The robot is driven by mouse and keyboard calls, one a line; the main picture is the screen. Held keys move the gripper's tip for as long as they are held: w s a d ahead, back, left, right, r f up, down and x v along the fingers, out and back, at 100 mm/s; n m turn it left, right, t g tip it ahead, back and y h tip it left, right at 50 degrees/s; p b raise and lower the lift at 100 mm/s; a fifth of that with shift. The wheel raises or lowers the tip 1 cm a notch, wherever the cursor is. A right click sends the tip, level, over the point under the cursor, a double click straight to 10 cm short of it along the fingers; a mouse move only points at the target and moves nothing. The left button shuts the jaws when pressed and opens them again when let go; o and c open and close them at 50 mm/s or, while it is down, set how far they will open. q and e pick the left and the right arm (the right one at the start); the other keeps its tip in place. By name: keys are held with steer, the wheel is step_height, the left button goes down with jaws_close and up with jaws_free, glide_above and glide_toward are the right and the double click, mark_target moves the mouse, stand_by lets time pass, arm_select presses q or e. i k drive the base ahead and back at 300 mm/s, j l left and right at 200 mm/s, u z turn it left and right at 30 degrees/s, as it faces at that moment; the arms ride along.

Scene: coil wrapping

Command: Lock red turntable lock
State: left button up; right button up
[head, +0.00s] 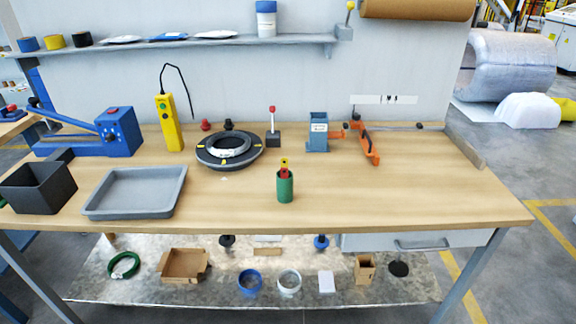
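A round dark turntable (202,160) with small yellow marks on its rim lies on the workbench, left of centre. A grey coil (222,146) rests on it. Right behind it a red-tipped lever (272,118) stands nearly upright from a small black block (273,139). A red knob (206,124) stands behind the turntable's left part, with a black knob (229,124) beside it. Which of the red parts is the lock, and whether it is locked, I cannot tell. Neither of my grippers is in view.
A yellow pendant control (169,124) and a blue lever machine (118,131) stand left of the turntable. A grey tray (103,208) and a green cup (285,188) are nearer the front. A blue-grey device (318,133) and an orange clamp (370,145) stand right. The right front bench is clear.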

mark_target(272, 109)
steer(key=i+j+z, duration=0.55)
steer(key=i+j, duration=0.3)
steer(key=i, duration=0.05)
